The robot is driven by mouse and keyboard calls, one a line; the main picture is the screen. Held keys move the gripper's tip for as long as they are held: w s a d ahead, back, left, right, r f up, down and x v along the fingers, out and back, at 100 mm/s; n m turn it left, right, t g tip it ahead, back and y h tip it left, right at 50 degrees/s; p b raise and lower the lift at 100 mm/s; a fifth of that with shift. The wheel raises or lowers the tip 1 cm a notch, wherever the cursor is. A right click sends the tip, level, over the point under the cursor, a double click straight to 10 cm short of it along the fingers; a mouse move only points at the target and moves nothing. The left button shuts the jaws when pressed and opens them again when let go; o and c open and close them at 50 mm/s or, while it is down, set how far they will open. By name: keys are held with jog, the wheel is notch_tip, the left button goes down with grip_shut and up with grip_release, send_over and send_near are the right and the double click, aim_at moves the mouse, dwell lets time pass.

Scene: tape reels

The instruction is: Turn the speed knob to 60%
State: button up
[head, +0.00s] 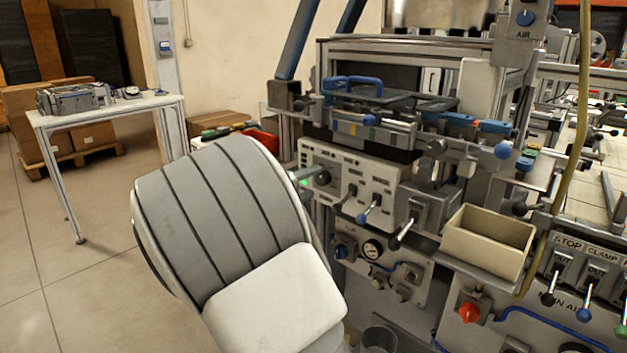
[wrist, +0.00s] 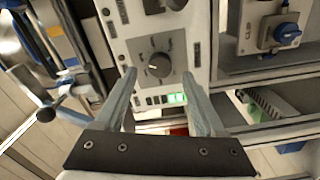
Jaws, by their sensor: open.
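A dark round knob (wrist: 158,66) with dial marks around it sits on a pale control panel (wrist: 196,45). In the wrist view it appears between the two fingertips of my open gripper (wrist: 157,70), with a visible gap on each side. How far the fingertips are from the panel I cannot tell. A green lit display (wrist: 177,98) is on the panel beside the knob. In the head view the pale panel (head: 345,165) shows a dark knob (head: 322,178) and a green light (head: 304,183) just past my arm, which hides most of my gripper. The dial reading is too small to read.
Several levers, one a blue-tipped lever (head: 370,208), stick out right of the knob. A beige bin (head: 487,243) and a red knob (head: 469,312) are lower right. A side table (head: 105,108) stands at the left, with open floor before it.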

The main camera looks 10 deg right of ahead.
jog(key=p+v, duration=0.2)
jog(key=v, duration=1.3)
jog(key=shift+p, duration=0.4)
jog(key=shift+r, duration=0.1)
jog(key=s+d+f+m+g+y, duration=0.1)
jog(key=s+d+g+y, duration=0.25)
jog(key=s+d, duration=0.35)
jog(key=s+d+f+m+g+y, duration=0.1)
jog(key=s+d+m+g+y, duration=0.15)
jog(key=s+d+g, duration=0.45)
jog(key=s+r+t+y, duration=0.1)
jog(key=s+t+y, duration=0.5)
jog(key=s+y, duration=0.45)
notch_tip(320, 180, up, 21)
jog(key=s+h+p, duration=0.1)
jog(key=h+p, duration=0.1)
jog(key=p, duration=1.9)
jog(key=shift+d+r, duration=0.15)
jog(key=shift+r, duration=0.05)
jog(key=shift+s+m+g, duration=0.1)
jog(key=shift+m+g, duration=0.15)
